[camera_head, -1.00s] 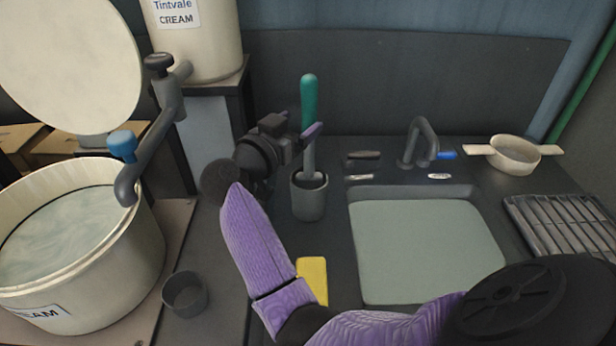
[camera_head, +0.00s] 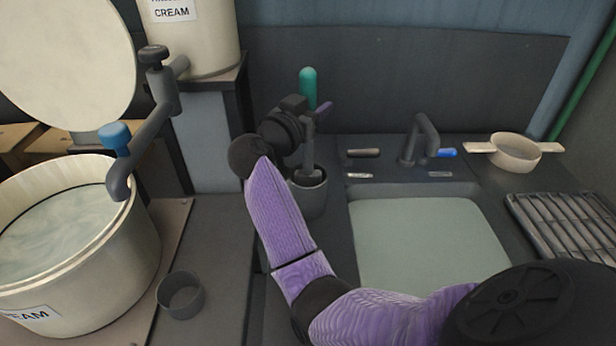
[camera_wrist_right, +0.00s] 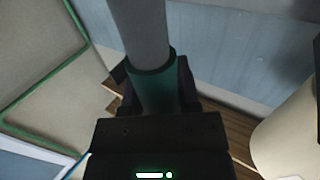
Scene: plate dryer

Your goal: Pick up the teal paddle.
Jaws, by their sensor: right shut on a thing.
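The teal paddle (camera_head: 308,86) stands upright with its teal handle up. Its grey shaft (camera_head: 310,150) runs down into a dark grey holder cup (camera_head: 309,200), and its lower end is hidden in there. My right gripper (camera_head: 316,112) is shut on the paddle at the teal handle, above the cup. In the right wrist view the teal part (camera_wrist_right: 154,85) sits between the dark fingers, and the grey shaft leads away from it. My left gripper is not in view.
A sink (camera_head: 430,240) with a tap (camera_head: 418,140) lies right of the cup. A cream pan (camera_head: 513,152) and a rack (camera_head: 565,225) are further right. A large cream tub (camera_head: 130,255) and a small dark cup (camera_head: 181,294) stand left.

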